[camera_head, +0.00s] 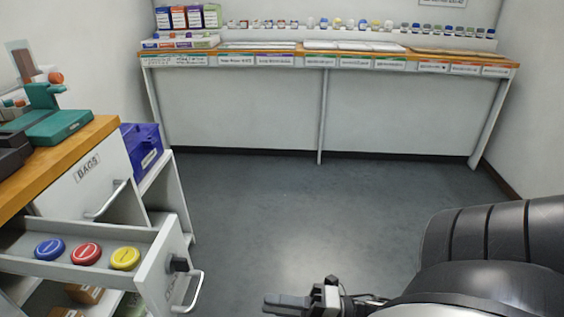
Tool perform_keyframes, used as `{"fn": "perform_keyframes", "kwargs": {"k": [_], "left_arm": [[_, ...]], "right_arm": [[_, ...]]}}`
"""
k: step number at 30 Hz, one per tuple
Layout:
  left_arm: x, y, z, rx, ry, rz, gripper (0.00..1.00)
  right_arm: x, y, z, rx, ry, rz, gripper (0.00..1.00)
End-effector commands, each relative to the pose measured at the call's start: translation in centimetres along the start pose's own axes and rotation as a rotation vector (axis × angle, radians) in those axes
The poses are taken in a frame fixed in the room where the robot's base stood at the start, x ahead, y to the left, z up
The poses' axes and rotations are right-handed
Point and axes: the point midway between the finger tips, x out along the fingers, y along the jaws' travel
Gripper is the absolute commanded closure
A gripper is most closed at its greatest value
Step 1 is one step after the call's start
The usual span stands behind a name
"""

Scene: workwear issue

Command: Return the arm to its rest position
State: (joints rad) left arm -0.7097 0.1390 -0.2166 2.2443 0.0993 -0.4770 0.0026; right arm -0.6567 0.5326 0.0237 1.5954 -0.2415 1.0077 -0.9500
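My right arm (490,255) reaches in from the right edge of the head view, dark and close to the camera. My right gripper (285,302) is at the bottom middle, over the grey floor, with no object seen in it. It shows side-on and is partly cut by the frame's lower edge, so the gap between its fingers cannot be made out. It is apart from the open drawer to its left. My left arm and gripper do not show.
An open drawer (150,262) juts out at the left, holding a blue, a red (86,253) and a yellow round item. A wooden-topped cabinet (75,150) and purple box (142,146) stand behind it. A long shelf table (320,62) lines the back wall. The middle floor is clear.

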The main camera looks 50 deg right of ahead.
Motion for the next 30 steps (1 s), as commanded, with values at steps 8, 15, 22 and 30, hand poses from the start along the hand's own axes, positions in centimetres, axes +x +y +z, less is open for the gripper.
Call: {"fn": "perform_keyframes", "kwargs": {"k": [8, 15, 22, 30], "left_arm": [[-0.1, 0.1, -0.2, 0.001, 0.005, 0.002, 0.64], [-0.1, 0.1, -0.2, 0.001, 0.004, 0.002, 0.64], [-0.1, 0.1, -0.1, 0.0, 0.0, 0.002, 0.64], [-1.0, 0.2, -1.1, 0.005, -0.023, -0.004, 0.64]], "right_arm": [[-0.7, 0.0, 0.0, 0.0, 0.0, 0.0, 0.83], [-0.7, 0.0, 0.0, 0.0, 0.0, 0.0, 0.83], [-0.5, 0.1, 0.0, 0.009, -0.006, -0.001, 0.83], [4.4, 0.1, -0.9, 0.478, -0.295, -0.095, 0.83]]}}
